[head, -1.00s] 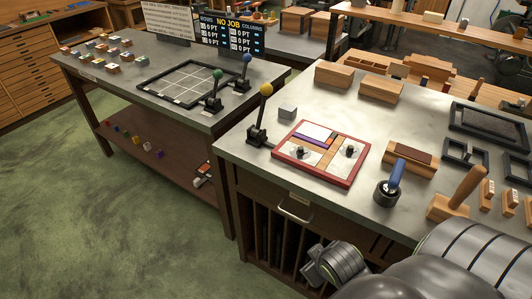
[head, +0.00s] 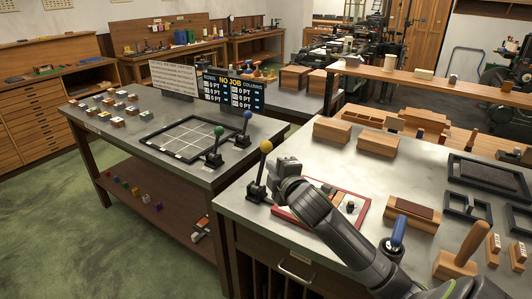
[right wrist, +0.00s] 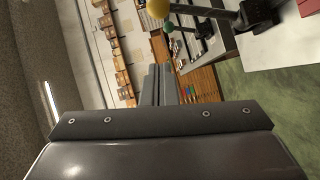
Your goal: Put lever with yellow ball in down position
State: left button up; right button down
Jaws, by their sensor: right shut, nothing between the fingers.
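The lever with the yellow ball (head: 266,147) stands at the left corner of the near table in the head view. Its black shaft is nearly upright, leaning slightly to the right, above a black base (head: 257,191). My right gripper (head: 286,162) is just to the right of the ball, level with the upper shaft, with nothing in it. In the right wrist view the shut fingers (right wrist: 159,84) point toward the far tables. The yellow ball (right wrist: 158,7) is at the top edge there, apart from the fingers. My left gripper is not in view.
Levers with a green ball (head: 219,131) and a blue ball (head: 247,115) stand on the neighbouring table (head: 185,177). A red-framed tray (head: 284,214) lies partly hidden under my right arm. A blue-handled tool (head: 398,232) stands to its right.

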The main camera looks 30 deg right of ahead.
jog(key=p, duration=0.2)
send_near(266, 148)
jog(key=w+a, duration=0.3)
jog(key=w, duration=0.2)
jog(key=shift+w+d+f+p, duration=0.15)
jog(key=shift+w+d+f, duration=0.1)
jog(key=shift+w+d, duration=0.4)
jog(key=shift+w+d+f+p, duration=0.15)
jog(key=shift+w+d+f, duration=0.2)
jog(key=shift+d, duration=0.5)
jog(key=shift+r, duration=0.1)
jog(key=shift+w+d, duration=0.35)
jog(key=shift+d, duration=0.55)
